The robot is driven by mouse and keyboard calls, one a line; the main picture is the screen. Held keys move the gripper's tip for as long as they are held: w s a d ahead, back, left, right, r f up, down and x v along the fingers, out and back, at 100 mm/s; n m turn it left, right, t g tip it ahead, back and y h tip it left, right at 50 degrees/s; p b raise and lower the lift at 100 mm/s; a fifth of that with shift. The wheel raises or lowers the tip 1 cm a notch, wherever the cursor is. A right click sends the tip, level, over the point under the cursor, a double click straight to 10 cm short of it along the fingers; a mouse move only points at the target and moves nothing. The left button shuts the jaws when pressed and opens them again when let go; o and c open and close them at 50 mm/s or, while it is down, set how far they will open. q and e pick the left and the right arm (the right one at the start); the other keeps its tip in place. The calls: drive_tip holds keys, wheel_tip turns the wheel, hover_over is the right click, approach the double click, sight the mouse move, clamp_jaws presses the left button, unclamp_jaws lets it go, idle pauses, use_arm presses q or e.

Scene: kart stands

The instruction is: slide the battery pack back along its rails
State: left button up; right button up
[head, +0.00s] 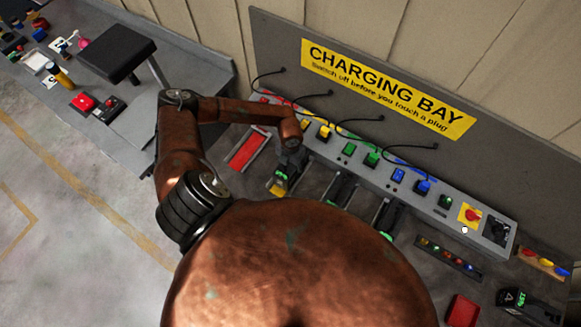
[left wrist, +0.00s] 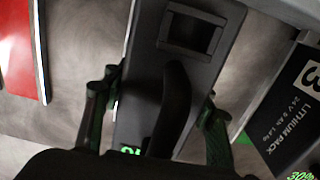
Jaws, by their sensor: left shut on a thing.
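The battery pack (left wrist: 143,75) is dark grey, with a black handle (left wrist: 176,95) and a green display partly hidden at the bottom of the left wrist view. My left gripper (left wrist: 155,112) has a finger on each side of it and is shut on it. In the head view my left gripper (head: 289,166) is at the front of the charging bench, over the leftmost dark slot, and mostly covers the pack (head: 279,188). The rails under the pack cannot be made out clearly. My right gripper is not in view.
Another pack marked 3 (left wrist: 297,105) stands to the right in the left wrist view. A red panel (head: 247,149) lies left of my gripper. Behind is a charging strip (head: 410,187) with coloured plugs, cables and a red switch (head: 472,214). Pack 4 (head: 512,298) is far right.

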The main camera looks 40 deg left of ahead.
sight(284, 176)
use_arm(q)
clamp_jaws()
idle(0.3)
drive_tip(key=shift+s, duration=0.15)
drive_tip(key=shift+s+d+p, duration=0.1)
drive_tip(key=shift+s+p, duration=0.35)
drive_tip(key=shift+s, duration=0.4)
drive_tip(key=shift+s+d+p, duration=0.1)
drive_tip(key=shift+s+p, duration=0.2)
drive_tip(key=shift+s, duration=1)
drive_tip(key=o, duration=0.8)
unclamp_jaws()
drive_tip(key=shift+c, duration=0.2)
